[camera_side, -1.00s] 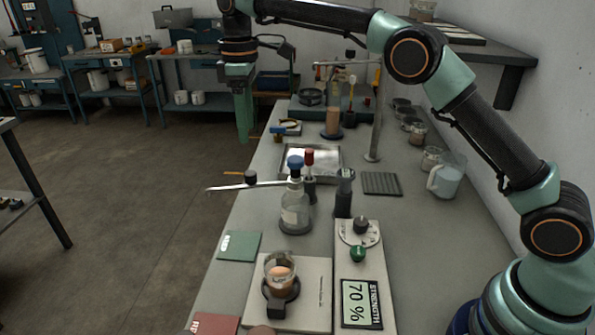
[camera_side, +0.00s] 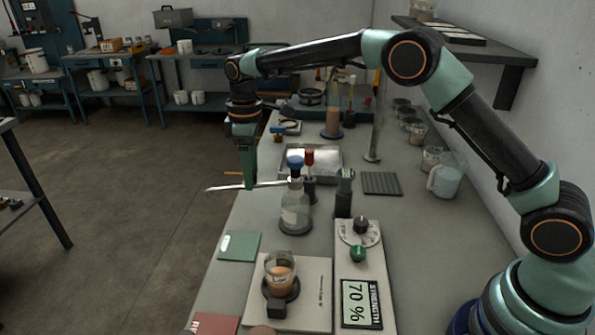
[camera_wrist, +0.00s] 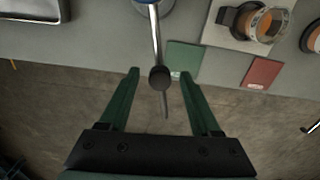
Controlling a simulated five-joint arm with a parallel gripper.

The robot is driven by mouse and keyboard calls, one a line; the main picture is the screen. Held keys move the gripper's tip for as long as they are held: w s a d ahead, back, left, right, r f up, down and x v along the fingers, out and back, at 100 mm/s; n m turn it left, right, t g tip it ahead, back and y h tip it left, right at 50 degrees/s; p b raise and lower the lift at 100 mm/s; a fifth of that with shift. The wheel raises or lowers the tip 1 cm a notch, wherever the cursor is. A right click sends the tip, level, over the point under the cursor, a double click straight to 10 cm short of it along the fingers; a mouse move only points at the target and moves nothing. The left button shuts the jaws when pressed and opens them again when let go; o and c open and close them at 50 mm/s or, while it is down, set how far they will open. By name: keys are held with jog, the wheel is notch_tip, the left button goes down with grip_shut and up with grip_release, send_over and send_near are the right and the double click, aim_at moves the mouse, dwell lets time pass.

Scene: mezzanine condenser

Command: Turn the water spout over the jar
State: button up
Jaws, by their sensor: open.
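The water spout (camera_side: 270,184) is a thin metal tube that runs left from the blue-capped glass bottle (camera_side: 295,212), past the bench edge. In the wrist view the spout (camera_wrist: 155,35) has a dark round knob (camera_wrist: 160,78) on it. My gripper (camera_side: 250,187) is open and points down at the spout; its fingers hide the knob in the side view. In the wrist view my gripper (camera_wrist: 159,73) has one finger on each side of the knob, with gaps. The jar (camera_side: 280,270), glass with brownish contents, stands on the pale plate in front; it also shows in the wrist view (camera_wrist: 262,24).
A green card (camera_side: 239,246) and a red card (camera_side: 214,323) lie along the bench's left edge. A panel with a dial and a 70 % display (camera_side: 361,303) is right of the jar. A metal tray (camera_side: 327,158) lies behind the bottle. Left of the bench is open floor.

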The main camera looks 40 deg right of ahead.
jog(key=shift+c, duration=0.3)
grip_shut()
jog(key=shift+r, duration=0.1)
dwell(1.0)
